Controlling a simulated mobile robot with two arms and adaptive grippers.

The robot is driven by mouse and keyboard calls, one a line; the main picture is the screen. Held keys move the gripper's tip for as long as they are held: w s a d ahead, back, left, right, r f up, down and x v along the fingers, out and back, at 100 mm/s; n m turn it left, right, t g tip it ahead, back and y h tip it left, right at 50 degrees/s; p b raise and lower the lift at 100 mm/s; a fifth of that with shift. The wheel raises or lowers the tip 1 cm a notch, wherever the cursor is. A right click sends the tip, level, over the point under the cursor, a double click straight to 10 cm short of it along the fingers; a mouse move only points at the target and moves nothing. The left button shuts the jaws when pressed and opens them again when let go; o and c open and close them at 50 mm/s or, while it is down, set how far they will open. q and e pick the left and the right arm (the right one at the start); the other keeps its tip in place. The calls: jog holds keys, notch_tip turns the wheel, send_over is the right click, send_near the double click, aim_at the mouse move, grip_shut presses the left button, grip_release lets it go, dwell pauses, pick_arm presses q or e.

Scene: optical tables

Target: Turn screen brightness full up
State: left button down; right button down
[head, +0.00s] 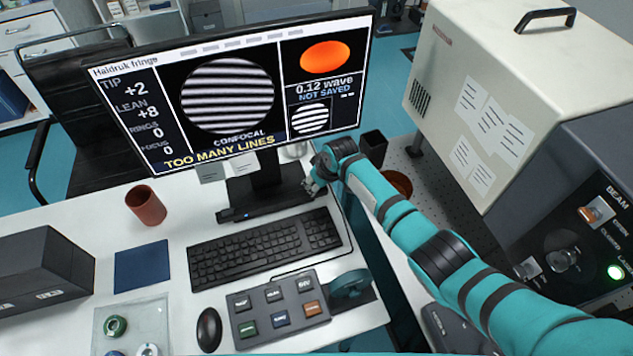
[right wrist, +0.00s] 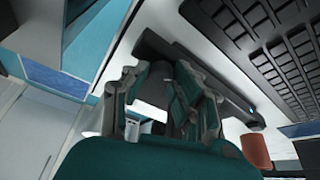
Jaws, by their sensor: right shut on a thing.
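The monitor (head: 237,88) stands on the white desk, its screen lit and readable, with striped fringes and the words "TOO MANY LINES". Its dark stand foot (head: 255,206) lies below it; the foot also shows in the right wrist view (right wrist: 215,92). My right gripper (head: 314,183) is low beside the right end of that foot. In the right wrist view its fingers (right wrist: 160,105) are shut around a dark grey thing (right wrist: 157,78) at the foot's end. I cannot make out that thing clearly; the fingers hide much of it. My left gripper is not in view.
A keyboard (head: 266,248), a button panel (head: 277,306), a mouse (head: 209,330) and a brown cup (head: 146,205) are on the desk. A large cream housing (head: 480,90) stands on the right. A black cup (head: 373,149) is behind my right arm.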

jog(key=c, duration=1.1)
grip_release()
jog(key=v, duration=1.2)
